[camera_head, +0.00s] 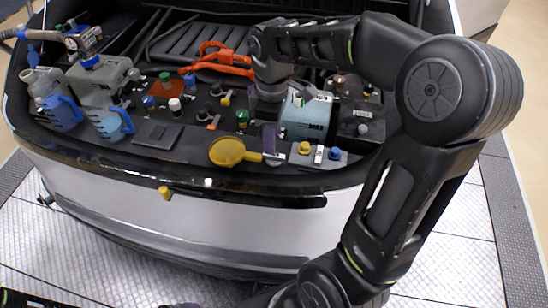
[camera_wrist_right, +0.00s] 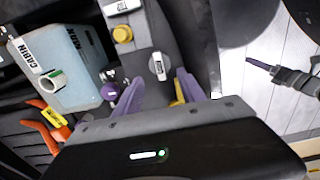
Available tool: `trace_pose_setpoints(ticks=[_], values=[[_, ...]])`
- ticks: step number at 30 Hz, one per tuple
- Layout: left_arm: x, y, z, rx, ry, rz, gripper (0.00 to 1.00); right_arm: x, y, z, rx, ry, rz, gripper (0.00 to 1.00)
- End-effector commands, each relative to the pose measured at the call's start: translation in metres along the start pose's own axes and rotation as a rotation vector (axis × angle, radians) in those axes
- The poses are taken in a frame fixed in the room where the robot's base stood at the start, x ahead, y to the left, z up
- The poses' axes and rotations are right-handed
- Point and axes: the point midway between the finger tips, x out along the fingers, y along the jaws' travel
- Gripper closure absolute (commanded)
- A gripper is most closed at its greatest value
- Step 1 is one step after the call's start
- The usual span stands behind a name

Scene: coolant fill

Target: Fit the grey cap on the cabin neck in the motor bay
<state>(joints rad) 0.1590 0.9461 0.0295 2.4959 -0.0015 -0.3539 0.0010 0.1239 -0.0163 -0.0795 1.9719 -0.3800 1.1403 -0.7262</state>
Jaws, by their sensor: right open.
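The cabin reservoir (camera_head: 308,120) is a pale blue box. In the wrist view its CABIN label lies beside its open, green-ringed neck (camera_wrist_right: 52,81). A round grey cap (camera_wrist_right: 157,66) with a white bar on top sits on the bay's front ledge, apart from the neck; in the head view, a grey round piece (camera_head: 275,161) shows below my right gripper. My right gripper (camera_head: 268,140) points down, with its purple fingers (camera_wrist_right: 160,92) apart and the cap seen between them. My left gripper (camera_wrist_right: 260,65) shows only as a purple tip over the floor; its jaws are unclear.
A yellow funnel (camera_head: 228,152) lies left of my right gripper. A yellow cap (camera_head: 305,148) and a blue cap (camera_head: 335,153) sit to the right on the ledge. A purple cap (camera_wrist_right: 110,91) is near the reservoir. Orange cable (camera_head: 225,60) lies behind. Blue jugs (camera_head: 112,126) stand left.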

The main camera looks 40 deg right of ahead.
Motion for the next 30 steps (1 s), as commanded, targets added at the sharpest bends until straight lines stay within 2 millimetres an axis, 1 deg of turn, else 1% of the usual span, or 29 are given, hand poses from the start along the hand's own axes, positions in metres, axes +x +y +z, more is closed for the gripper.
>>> trace_pose_setpoints(ticks=[6, 9, 17, 20, 23, 26, 27, 30], values=[[-0.001, 0.0, 0.0, 0.0, 0.0, -0.001, 0.07, 0.02, -0.001, 0.001, 0.001, -0.003, -0.003, 0.53], [-0.001, 0.0, 0.0, 0.0, 0.0, -0.001, 0.07, 0.026, 0.0, 0.0, 0.001, 0.0, -0.001, 0.53], [-0.001, 0.0, 0.0, 0.0, 0.0, -0.001, 0.07, 0.026, 0.0, 0.0, 0.001, 0.0, 0.0, 0.53], [-0.003, 0.001, 0.0, 0.0, -0.001, -0.001, 0.07, 0.031, -0.001, 0.001, 0.0, -0.002, -0.003, 0.53], [-0.006, 0.002, 0.0, -0.001, -0.001, -0.002, 0.07, 0.042, -0.001, 0.001, 0.0, -0.004, -0.004, 0.53], [-0.009, 0.003, 0.001, -0.002, -0.002, -0.003, 0.07, 0.057, -0.002, 0.002, 0.0, -0.005, -0.005, 0.53], [-0.009, 0.003, 0.001, -0.002, -0.002, -0.003, 0.07, 0.064, -0.001, 0.001, 0.0, -0.004, -0.004, 0.53], [-0.009, 0.003, 0.001, -0.002, -0.003, -0.004, 0.07, 0.075, -0.001, 0.001, 0.0, -0.002, -0.003, 0.53]])
